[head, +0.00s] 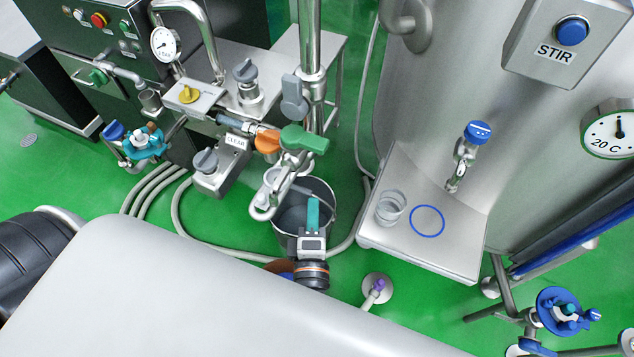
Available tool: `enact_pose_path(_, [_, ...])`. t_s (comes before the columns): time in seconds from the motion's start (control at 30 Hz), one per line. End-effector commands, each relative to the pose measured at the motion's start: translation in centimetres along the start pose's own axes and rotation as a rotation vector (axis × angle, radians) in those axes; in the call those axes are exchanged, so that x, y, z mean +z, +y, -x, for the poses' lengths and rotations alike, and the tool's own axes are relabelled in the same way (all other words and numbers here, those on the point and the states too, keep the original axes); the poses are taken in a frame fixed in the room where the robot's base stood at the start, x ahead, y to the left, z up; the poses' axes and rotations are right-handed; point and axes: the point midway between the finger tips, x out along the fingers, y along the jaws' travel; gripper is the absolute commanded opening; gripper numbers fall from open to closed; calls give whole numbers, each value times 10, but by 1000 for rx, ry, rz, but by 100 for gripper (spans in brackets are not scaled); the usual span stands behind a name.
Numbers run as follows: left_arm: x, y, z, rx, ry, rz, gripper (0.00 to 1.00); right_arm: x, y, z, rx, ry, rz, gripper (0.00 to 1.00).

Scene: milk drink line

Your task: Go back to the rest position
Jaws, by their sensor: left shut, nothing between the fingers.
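My left gripper (313,215) shows in the head view at the lower middle, with teal fingers above a grey and black wrist. Its fingers are shut with nothing between them. They show in front of a grey metal bucket (320,188), below the green-handled valve (303,140). I cannot tell whether the fingers touch the bucket. My right gripper is not in view.
A steel ledge (455,252) at right holds a clear glass (390,207) beside a blue ring mark (427,221), below a blue-capped tap (477,132). Hoses (185,222) lie on the green floor left of the bucket. A purple-tipped floor fitting (377,287) stands right of my wrist.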

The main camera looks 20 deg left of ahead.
Motion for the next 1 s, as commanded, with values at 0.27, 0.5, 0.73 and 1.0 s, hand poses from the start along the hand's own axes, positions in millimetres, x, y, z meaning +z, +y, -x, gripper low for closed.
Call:
enact_pose_path(0.27, [0, 2, 5, 1, 4, -6, 0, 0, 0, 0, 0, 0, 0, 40])
enact_pose_path(0.5, [-34, 87, 15, 56, 268, -351, 0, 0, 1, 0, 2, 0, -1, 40])
enact_pose_path(0.73, [-28, 253, 66, 226, 724, -906, 0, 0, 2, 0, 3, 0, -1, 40])
enact_pose_path(1.0, [78, 401, 152, 521, 1213, -1407, 0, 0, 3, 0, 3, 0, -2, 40])
